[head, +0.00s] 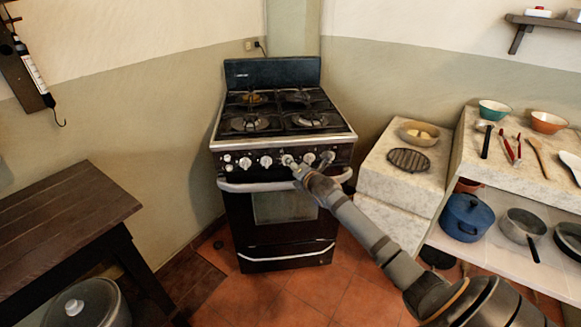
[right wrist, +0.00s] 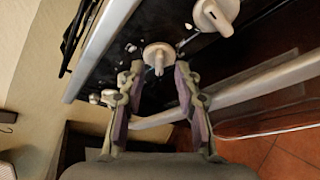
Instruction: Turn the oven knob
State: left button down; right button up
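The black oven (head: 285,225) stands in the corner with a row of white knobs along its front panel. My right arm reaches in from the right, and my right gripper (head: 298,170) is at the panel, near the middle of the row. In the right wrist view a white oven knob (right wrist: 157,55) with a raised grip bar lies just ahead of the fingertips, roughly centred between them. My right gripper (right wrist: 157,75) is open, with a gap on each side of the knob; whether a finger touches it I cannot tell. My left gripper is in neither view.
The oven's door handle bar (head: 240,187) runs below the knobs. A stone counter (head: 395,180) stands right of the oven, and a dark wooden table (head: 60,220) stands at the left.

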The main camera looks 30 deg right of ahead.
jog(key=shift+x, duration=0.85)
grip_shut()
